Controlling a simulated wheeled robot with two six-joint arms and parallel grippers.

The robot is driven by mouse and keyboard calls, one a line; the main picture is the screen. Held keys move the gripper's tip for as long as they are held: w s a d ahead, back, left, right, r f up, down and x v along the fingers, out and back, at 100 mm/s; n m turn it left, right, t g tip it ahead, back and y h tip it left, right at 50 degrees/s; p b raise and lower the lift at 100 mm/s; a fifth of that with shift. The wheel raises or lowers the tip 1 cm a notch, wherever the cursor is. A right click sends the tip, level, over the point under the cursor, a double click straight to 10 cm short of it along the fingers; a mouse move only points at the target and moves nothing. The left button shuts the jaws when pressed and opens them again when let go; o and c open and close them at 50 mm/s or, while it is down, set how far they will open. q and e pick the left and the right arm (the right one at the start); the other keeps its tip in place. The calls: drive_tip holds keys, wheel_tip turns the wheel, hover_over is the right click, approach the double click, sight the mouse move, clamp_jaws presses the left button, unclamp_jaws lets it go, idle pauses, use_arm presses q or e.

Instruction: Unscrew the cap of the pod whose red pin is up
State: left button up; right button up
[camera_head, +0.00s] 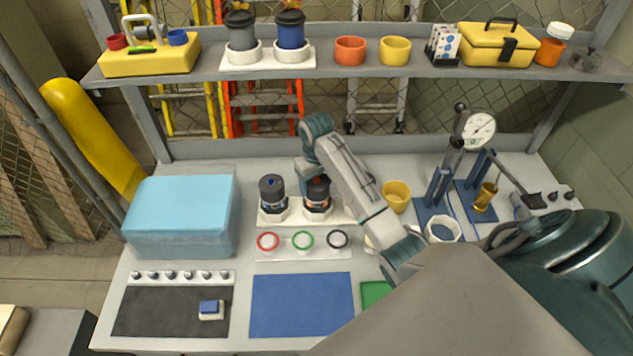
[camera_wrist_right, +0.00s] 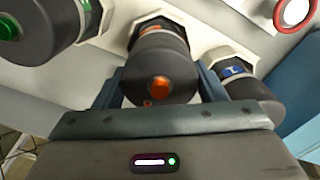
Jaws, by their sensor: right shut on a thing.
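A dark-capped pod with an orange band (camera_head: 317,203) stands upright in a white holder (camera_head: 298,217). My right gripper (camera_head: 315,181) is at its cap from above. In the right wrist view the fingers (camera_wrist_right: 160,88) lie on either side of the dark cap (camera_wrist_right: 135,78), shut on it. An orange disc (camera_wrist_right: 159,88) shows on the cap top. The pod with a blue band (camera_head: 272,200) stands to its left. A green-marked pod (camera_wrist_right: 40,25) shows in the wrist view. I cannot make out any raised red pin. My left gripper is out of view.
A blue box (camera_head: 180,215) stands left. A yellow cup (camera_head: 397,196) and a dial gauge stand (camera_head: 479,130) are right. The blue mat (camera_head: 302,303) is clear.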

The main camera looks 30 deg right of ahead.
drive_tip(key=shift+c, duration=0.4)
drive_tip(key=n, duration=0.9)
drive_tip(key=shift+r, duration=0.1)
drive_tip(key=n, duration=0.3)
drive_tip(key=shift+n, duration=0.4)
drive_tip(key=n, duration=0.4)
drive_tip(key=o, duration=1)
drive_tip(key=shift+w, duration=0.1)
